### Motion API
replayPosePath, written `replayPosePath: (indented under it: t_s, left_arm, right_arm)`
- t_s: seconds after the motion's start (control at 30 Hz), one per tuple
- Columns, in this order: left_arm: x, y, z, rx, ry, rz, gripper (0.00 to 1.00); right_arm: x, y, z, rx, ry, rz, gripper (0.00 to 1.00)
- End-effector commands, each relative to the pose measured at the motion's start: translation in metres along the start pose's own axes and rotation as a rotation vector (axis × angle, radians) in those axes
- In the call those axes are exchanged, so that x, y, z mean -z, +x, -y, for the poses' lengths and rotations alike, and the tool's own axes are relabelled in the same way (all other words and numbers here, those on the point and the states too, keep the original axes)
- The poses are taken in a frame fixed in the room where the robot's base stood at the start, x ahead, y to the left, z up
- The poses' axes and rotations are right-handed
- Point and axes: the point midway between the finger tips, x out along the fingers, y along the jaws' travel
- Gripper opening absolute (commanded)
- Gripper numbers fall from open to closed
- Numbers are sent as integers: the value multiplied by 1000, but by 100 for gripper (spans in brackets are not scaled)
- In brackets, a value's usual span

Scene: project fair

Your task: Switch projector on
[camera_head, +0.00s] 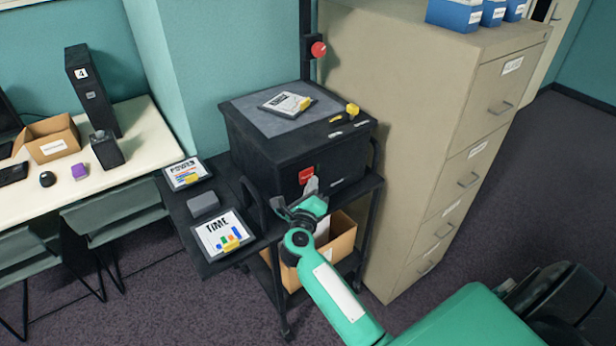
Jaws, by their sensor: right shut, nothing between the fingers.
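The projector (255,150) is a black overhead type with a grey glass top, standing on a dark cart. A tall post rises behind it with a red knob (318,49). A red switch (306,174) sits on its front face. My right gripper (312,186) is shut and empty, its tip right by the lower edge of the red switch. I cannot tell whether it touches the switch. A framed slide (285,100) lies on the glass top. I see no light on the glass. My left gripper is not in view.
The cart's side shelf (180,215) holds a "TIME" slide (222,232), another slide (186,173) and a grey block (203,203). A cardboard box (342,240) is on the lower shelf. A beige filing cabinet (430,120) stands close on the right, a white desk (145,145) on the left.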

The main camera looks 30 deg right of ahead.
Motion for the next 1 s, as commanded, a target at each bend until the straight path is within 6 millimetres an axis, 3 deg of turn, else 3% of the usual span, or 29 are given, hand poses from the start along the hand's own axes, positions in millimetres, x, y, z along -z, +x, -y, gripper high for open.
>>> replayPosePath:
  t_s: [1.0]
  left_arm:
    - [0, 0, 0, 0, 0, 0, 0]
  right_arm:
    - [-6, 8, -6, 0, 0, 0, 0]
